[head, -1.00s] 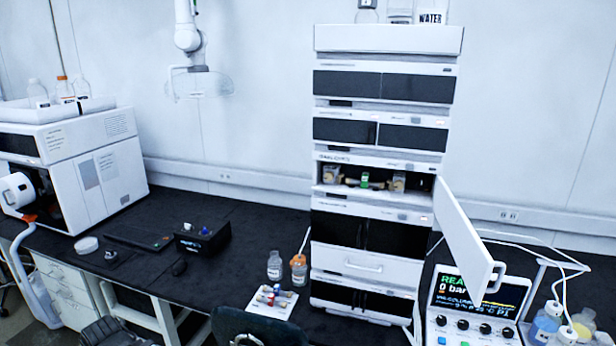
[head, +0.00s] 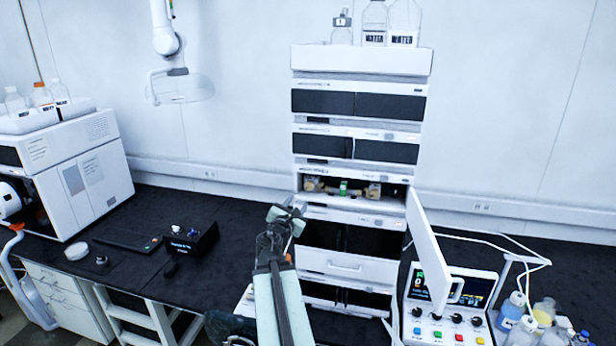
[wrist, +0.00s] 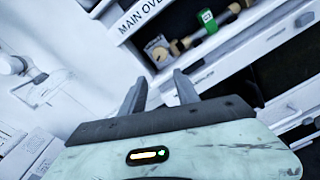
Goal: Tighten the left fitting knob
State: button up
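The left fitting knob (head: 312,185) is a small tan piece at the left end of a column in the open compartment (head: 394,199) of the white stack. In the wrist view a tan knob (wrist: 174,46) shows at the near end of the column, beside a green tag (wrist: 207,20). The green tag also shows in the head view (head: 343,188). My gripper (head: 288,210) is raised in front of and left of the stack, below and apart from the knob. In the wrist view its two fingers (wrist: 160,84) stand apart with nothing between them.
The compartment door (head: 427,250) hangs open to the right, partly in front of a control box (head: 447,326) with a screen and knobs. A black box (head: 190,240) stands on the dark bench (head: 140,215) at left. Bottles (head: 510,310) stand at lower right.

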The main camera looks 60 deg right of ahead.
aim_at(309, 187)
jog(key=shift+n, duration=0.9)
jog(key=x, duration=0.3)
jog(key=r+x, duration=0.1)
jog(key=x, duration=0.2)
jog(key=s+x, duration=0.1)
jog(key=x, duration=0.2)
jog(key=shift+d+r, duration=0.1)
jog(key=shift+r, duration=0.25)
jog(key=shift+s, duration=0.1)
grip_shut()
